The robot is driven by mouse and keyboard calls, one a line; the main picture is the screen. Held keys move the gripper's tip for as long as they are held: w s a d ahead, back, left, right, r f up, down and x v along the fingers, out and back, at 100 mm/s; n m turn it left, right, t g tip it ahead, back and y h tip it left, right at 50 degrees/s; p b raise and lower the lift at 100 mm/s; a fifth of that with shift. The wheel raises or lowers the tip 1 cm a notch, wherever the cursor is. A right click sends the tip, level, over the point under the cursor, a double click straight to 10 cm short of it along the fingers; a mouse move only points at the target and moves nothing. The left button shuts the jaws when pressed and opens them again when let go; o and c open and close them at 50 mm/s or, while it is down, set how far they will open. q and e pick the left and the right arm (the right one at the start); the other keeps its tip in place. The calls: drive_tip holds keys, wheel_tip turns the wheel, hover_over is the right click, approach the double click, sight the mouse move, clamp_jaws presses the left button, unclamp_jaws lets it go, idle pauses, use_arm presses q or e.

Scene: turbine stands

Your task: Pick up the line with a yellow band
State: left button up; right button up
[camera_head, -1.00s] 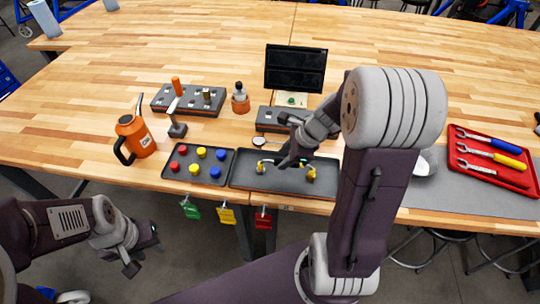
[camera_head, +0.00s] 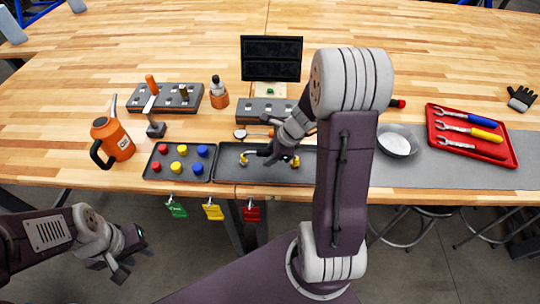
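A dark tray (camera_head: 228,172) lies near the table's front edge. In it is a line with brass-yellow parts at its left (camera_head: 246,156) and right (camera_head: 294,162) ends; its middle is hidden behind my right gripper, so I cannot make out a separate band. My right gripper (camera_head: 272,160) points down over the line's middle, at or just above it. Its fingertips are small and dark, so I cannot tell whether they are closed on the line. My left gripper (camera_head: 132,262) is low at the left, off the table's front edge, empty, with its fingers apart.
A bowl (camera_head: 396,142) and red wrench tray (camera_head: 505,150) lie right.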

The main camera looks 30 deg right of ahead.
drive_tip(key=shift+x, duration=1.2)
drive_tip(key=shift+r, duration=0.1)
clamp_jaws()
